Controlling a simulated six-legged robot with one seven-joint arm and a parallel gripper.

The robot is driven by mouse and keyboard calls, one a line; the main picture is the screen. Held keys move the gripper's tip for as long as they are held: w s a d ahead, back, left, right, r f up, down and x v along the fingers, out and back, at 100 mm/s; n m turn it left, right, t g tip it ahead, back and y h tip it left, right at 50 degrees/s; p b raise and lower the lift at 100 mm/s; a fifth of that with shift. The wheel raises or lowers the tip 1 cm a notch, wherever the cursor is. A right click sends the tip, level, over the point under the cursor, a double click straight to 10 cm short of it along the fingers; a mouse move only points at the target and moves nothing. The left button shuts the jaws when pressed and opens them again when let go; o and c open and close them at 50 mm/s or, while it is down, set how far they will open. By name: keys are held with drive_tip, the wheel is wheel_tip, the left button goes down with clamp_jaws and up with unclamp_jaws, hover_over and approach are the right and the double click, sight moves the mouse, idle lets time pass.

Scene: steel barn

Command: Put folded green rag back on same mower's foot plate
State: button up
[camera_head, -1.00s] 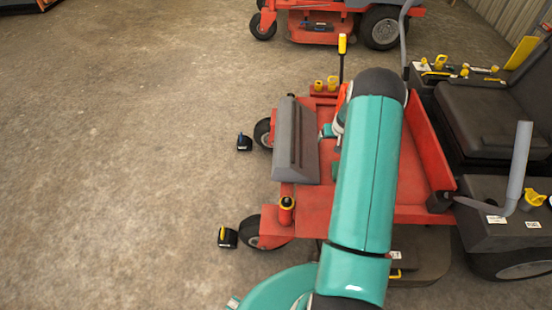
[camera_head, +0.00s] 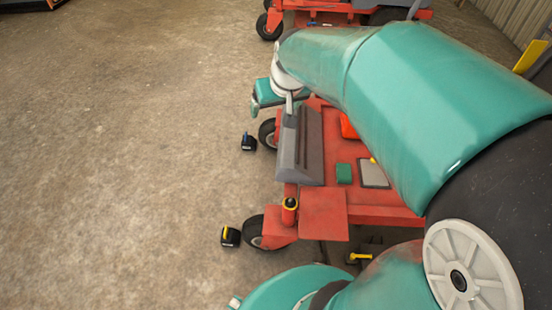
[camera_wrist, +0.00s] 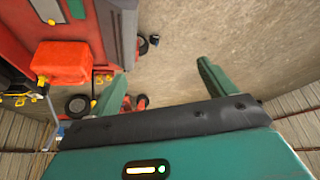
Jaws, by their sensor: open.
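The folded green rag (camera_head: 344,173) lies flat on the red foot plate (camera_head: 322,212) of the near mower, beside a grey square pad (camera_head: 375,175). The rag also shows at the top edge of the wrist view (camera_wrist: 76,8), with the pad (camera_wrist: 47,10) next to it. My gripper (camera_wrist: 163,88) is open, with nothing between its two green fingers. In the head view my gripper (camera_head: 268,97) is raised past the plate's far left corner, apart from the rag. My arm hides the mower's seat side.
A grey sloped block (camera_head: 300,147) stands along the plate's front edge. A red box-like thing (camera_wrist: 62,62) sits on the mower. Two small black items (camera_head: 248,142) (camera_head: 230,237) lie on the floor by the front wheels. Another mower (camera_head: 335,12) is behind; the concrete floor at left is clear.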

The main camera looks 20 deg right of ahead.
drive_tip(key=s+a+r, duration=0.1)
drive_tip(key=s+a, duration=0.2)
drive_tip(key=s, duration=0.5)
drive_tip(key=s+a+r+n, duration=0.1)
drive_tip(key=s+a, duration=0.3)
drive_tip(key=s, duration=0.5)
drive_tip(key=shift+a+r, duration=0.15)
drive_tip(key=shift+a, duration=0.1)
idle(0.4)
